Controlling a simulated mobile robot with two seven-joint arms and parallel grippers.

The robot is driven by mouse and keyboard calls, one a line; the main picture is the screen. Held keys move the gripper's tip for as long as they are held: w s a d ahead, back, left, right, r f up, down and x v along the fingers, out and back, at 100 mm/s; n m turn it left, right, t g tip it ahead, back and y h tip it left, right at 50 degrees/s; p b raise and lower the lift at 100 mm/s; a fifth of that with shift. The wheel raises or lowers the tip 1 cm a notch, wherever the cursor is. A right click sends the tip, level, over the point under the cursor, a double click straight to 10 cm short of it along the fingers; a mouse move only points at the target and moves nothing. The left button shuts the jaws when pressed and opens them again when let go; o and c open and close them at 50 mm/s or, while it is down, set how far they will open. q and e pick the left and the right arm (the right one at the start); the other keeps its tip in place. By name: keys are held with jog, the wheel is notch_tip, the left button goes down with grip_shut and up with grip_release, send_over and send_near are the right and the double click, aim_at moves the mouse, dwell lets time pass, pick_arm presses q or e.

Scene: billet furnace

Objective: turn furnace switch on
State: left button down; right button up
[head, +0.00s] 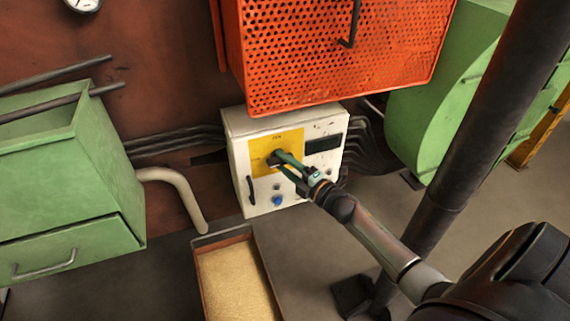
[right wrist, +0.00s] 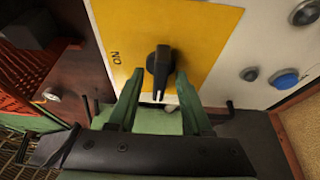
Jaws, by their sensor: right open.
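The furnace switch is a black rotary knob (right wrist: 160,66) on a yellow panel (right wrist: 205,40) of a white control box (head: 240,190). In the right wrist view its long grip runs up and down the picture, and the label "ON" is to its left, so the grip does not point at the label. My right gripper (right wrist: 158,84) is open, with one green finger on each side of the knob's lower part. Contact cannot be told. In the head view my right gripper (head: 280,160) is at the panel and partly hides the knob. My left gripper is not in view.
An orange perforated guard (head: 340,50) hangs just above the box. A blue button (head: 277,200) and a dark display (head: 323,143) are also on the box. A tray (head: 198,275) of yellowish grains lies below. Green cabinets (head: 60,190) stand left, and a dark post rises right.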

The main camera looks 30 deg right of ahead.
grip_shut()
dwell(0.5)
